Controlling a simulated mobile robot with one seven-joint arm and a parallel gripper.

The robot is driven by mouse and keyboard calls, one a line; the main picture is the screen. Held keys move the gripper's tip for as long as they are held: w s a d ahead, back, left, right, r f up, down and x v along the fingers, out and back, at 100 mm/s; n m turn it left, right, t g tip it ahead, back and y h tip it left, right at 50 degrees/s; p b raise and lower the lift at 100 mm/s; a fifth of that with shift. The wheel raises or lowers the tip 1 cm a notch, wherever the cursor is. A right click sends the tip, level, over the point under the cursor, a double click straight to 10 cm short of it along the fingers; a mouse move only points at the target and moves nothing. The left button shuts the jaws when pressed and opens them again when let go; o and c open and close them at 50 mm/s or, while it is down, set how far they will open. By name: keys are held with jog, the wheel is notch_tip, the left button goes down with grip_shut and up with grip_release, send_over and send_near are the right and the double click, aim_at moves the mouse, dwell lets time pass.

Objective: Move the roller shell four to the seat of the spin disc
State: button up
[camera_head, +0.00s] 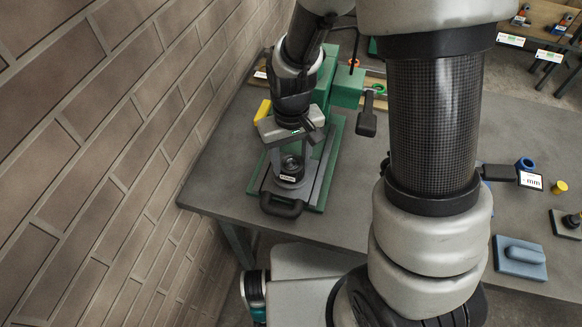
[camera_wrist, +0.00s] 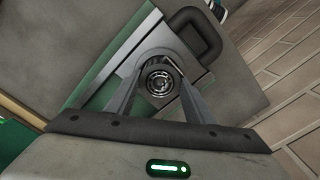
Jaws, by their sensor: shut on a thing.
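My gripper (camera_head: 291,158) points down over the green-and-grey fixture at the table's left end, its two fingers closed around a dark round part, which I take to be the roller shell (camera_head: 291,163). In the wrist view the shell's ringed end (camera_wrist: 158,82) shows between the fingers. Directly below it is a grey round base with a white label (camera_head: 288,180), apparently the spin disc; the label is too small to read. The disc's seat is hidden by the shell and fingers. I cannot tell whether the shell touches the seat or is just above it.
The fixture has a black handle (camera_head: 281,206) at its front and a green press frame (camera_head: 347,86) behind. A brick wall (camera_head: 110,130) is close on the left. A blue ring (camera_head: 525,163), a yellow piece (camera_head: 559,187) and a blue-grey block (camera_head: 520,258) lie on the right.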

jog(key=shift+r+p, duration=2.05)
jog(key=shift+r, duration=0.9)
jog(key=shift+s, duration=0.1)
